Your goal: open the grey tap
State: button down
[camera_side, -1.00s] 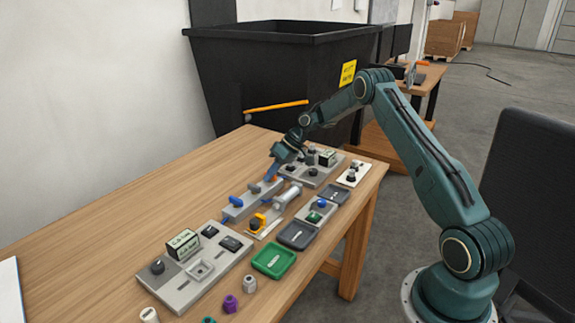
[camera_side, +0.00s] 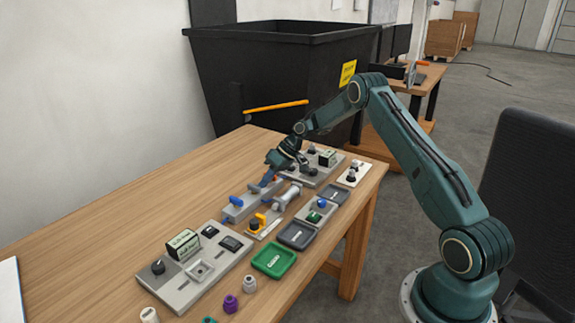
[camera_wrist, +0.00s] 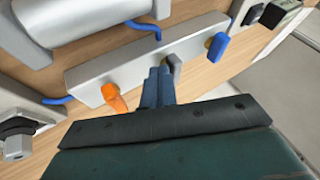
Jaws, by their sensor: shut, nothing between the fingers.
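A grey bar (camera_wrist: 95,73) carries a row of taps in the wrist view: an orange tap (camera_wrist: 114,97), the grey tap (camera_wrist: 174,68) and a blue tap (camera_wrist: 217,46). The grey tap stands in the middle, partly hidden by my fingers. My gripper (camera_wrist: 157,80) is shut and empty. Its fingertips are right beside the grey tap's handle, on its left; I cannot tell whether they touch. In the side view my gripper (camera_side: 264,184) is low over the bar (camera_side: 240,210), and the blue tap (camera_side: 236,201) shows at its near end.
A grey cylinder (camera_side: 287,197) lies beside the bar, with blue hoses (camera_wrist: 143,28) near it. A panel with switches (camera_side: 185,285), a green tray (camera_side: 273,260) and dark trays (camera_side: 297,235) stand nearby. The table's left side (camera_side: 130,200) is clear.

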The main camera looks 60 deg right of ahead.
aim_at(258, 192)
jog(key=shift+s+a+m+t+h, duration=0.15)
jog(key=shift+m+t+h, duration=0.1)
jog(key=shift+m, duration=0.3)
jog(key=shift+s+a+m+t+h, duration=0.15)
jog(key=shift+m+t+h, duration=0.1)
jog(key=shift+m, duration=0.3)
jog(key=shift+s+a+m, duration=0.1)
jog(key=shift+a+m, duration=0.05)
jog(key=shift+m, duration=0.35)
jog(key=m+h, duration=0.1)
jog(key=m, duration=0.1)
jog(key=a+m+t+h, duration=0.1)
jog(key=m, duration=0.1)
jog(key=shift+s+a+h, duration=0.2)
jog(key=shift+s+h, duration=0.15)
jog(key=shift+h, duration=0.05)
jog(key=m+h, duration=0.1)
jog(key=m, duration=0.1)
jog(key=a+m+h, duration=0.1)
jog(key=m, duration=0.1)
jog(key=shift+a+t+h, duration=0.2)
jog(key=shift+t+h, duration=0.1)
jog(key=m+h, duration=0.1)
jog(key=m, duration=0.1)
jog(key=a+m+h, duration=0.1)
jog(key=m, duration=0.1)
jog(key=shift+w+a+g, duration=0.1)
jog(key=shift+a+g, duration=0.05)
jog(key=shift+g, duration=0.25)
